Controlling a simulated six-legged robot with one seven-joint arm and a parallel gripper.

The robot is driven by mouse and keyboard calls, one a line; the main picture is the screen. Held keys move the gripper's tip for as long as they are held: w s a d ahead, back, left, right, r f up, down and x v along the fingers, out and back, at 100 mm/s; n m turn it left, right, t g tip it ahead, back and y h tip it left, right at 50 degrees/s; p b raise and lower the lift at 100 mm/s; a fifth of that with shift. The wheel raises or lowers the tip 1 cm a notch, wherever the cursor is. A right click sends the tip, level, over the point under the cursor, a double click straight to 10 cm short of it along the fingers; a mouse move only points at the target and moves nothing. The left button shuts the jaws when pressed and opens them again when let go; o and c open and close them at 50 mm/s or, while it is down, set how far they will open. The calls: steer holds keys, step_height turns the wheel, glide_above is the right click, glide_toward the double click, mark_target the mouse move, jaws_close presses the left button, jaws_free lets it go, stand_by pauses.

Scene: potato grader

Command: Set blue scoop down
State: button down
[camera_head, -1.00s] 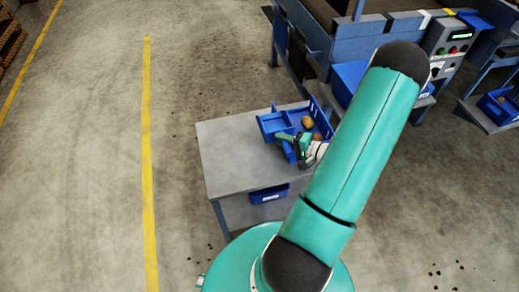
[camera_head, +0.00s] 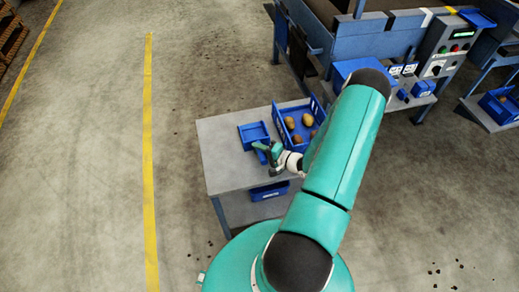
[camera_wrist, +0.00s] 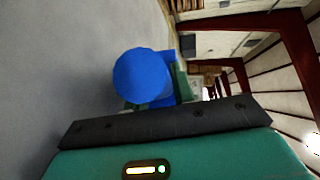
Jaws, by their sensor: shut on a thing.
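The blue scoop (camera_head: 253,132) is over the left part of the grey table, its flat pan pointing toward the table's back. Whether it touches the tabletop cannot be told. My gripper (camera_head: 265,152) is shut on the scoop's handle, at the near side of the pan. In the wrist view the round blue end of the handle (camera_wrist: 142,77) sits between my fingers (camera_wrist: 150,100) and hides the rest of the scoop.
A blue crate (camera_head: 283,128) with several potatoes stands right of the scoop on the grey table (camera_head: 222,160). The tabletop left of and in front of the scoop is clear. A blue bin (camera_head: 268,192) sits below the tabletop.

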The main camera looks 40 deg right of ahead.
steer(key=c, duration=1.2)
jaws_free()
steer(key=shift+o, duration=0.2)
steer(key=shift+s+d+r, duration=0.1)
steer(key=shift+d, duration=0.05)
